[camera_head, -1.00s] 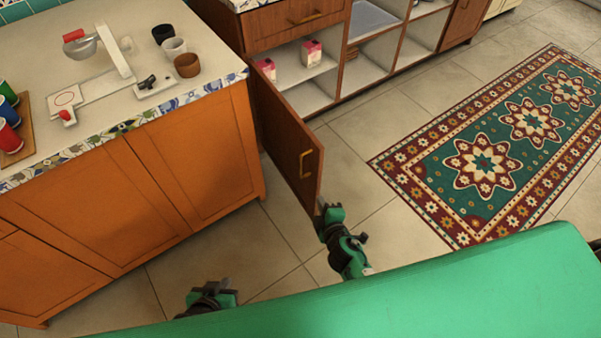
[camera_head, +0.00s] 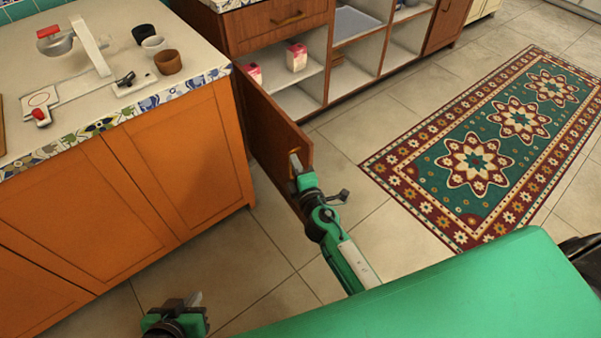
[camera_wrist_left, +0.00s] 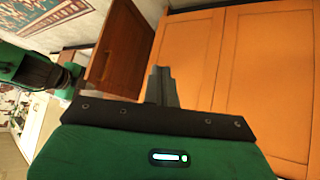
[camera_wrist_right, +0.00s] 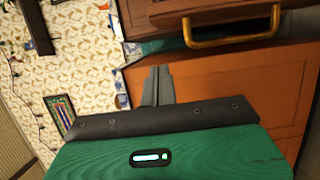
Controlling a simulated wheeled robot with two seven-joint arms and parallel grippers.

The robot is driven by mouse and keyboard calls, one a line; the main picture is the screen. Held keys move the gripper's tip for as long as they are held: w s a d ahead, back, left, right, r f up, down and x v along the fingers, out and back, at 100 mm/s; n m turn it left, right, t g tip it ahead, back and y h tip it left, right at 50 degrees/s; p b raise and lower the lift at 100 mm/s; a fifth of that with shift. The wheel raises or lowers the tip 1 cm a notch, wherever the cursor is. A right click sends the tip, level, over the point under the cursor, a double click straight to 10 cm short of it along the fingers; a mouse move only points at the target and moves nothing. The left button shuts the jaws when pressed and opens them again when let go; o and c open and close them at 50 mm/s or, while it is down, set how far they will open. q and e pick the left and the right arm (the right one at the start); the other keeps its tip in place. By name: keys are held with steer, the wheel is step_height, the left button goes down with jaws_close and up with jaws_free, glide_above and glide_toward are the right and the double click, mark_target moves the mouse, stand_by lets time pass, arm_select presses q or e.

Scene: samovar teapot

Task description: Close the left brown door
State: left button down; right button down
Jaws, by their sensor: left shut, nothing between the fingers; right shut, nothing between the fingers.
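The left brown door (camera_head: 265,125) stands open, swung out from the brown cabinet, with a gold handle (camera_head: 292,170) near its free edge. It also shows in the left wrist view (camera_wrist_left: 120,50). My right gripper (camera_head: 295,160) is shut and empty, overlapping the door by the handle; contact cannot be told. The right wrist view shows its closed fingers (camera_wrist_right: 158,85) before brown panels and a gold handle (camera_wrist_right: 235,30). My left gripper (camera_head: 195,299) is shut and empty, low in front of the orange cabinet; its closed fingers show in its wrist view (camera_wrist_left: 162,86).
Open shelves (camera_head: 290,98) hold pink-and-white cartons (camera_head: 296,57). A patterned rug (camera_head: 480,160) lies to the right. Bare tile floor is around the door.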

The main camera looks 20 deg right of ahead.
mark_target(305, 149)
steer(key=w+d, duration=0.3)
steer(key=w, duration=0.1)
steer(key=shift+w+d+p, duration=0.25)
steer(key=shift+d+p, duration=0.05)
steer(key=shift+d, duration=0.1)
steer(key=shift+d, duration=0.15)
